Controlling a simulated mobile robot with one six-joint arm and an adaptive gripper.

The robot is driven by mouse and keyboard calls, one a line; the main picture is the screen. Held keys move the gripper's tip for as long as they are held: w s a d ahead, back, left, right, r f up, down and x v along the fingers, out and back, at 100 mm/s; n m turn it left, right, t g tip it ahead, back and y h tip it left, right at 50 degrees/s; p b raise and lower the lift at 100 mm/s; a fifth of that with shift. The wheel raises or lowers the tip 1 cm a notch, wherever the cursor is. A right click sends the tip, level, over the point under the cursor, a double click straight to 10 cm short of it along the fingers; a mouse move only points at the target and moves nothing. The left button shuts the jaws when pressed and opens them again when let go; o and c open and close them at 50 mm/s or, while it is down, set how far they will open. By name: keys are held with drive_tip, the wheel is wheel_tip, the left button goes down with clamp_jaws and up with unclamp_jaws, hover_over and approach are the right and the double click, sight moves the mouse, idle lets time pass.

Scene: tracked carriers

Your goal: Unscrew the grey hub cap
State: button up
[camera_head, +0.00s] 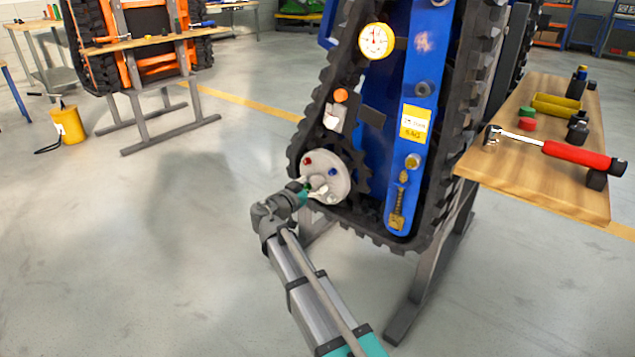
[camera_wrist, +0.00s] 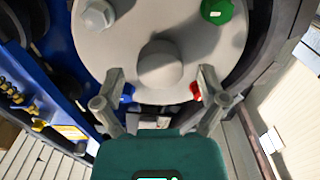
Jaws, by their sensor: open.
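The grey round hub disc (camera_head: 341,184) sits low on the tracked carrier. It fills the top of the wrist view (camera_wrist: 190,28), with a rounded grey knob (camera_wrist: 160,65) at its centre. A grey hexagonal cap (camera_wrist: 98,15) is at the disc's upper left in the wrist view, and a green cap (camera_wrist: 216,10) at upper right. A blue cap (camera_wrist: 127,92) and a red cap (camera_wrist: 195,90) are partly hidden behind my fingers. My gripper (camera_wrist: 161,75) is open, its fingertips on either side of the central knob; contact cannot be told.
The carrier's black track (camera_head: 300,140) and blue side plate (camera_head: 375,185) surround the disc. A yellow canister (camera_head: 68,123) stands at left. The floor between is clear.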

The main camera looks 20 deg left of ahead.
drive_tip(key=c, duration=0.9)
drive_tip(key=n, duration=0.6)
drive_tip(key=shift+n, duration=1.9)
drive_tip(key=shift+n, duration=0.9)
drive_tip(key=n, duration=0.4)
drive_tip(key=shift+n, duration=1.9)
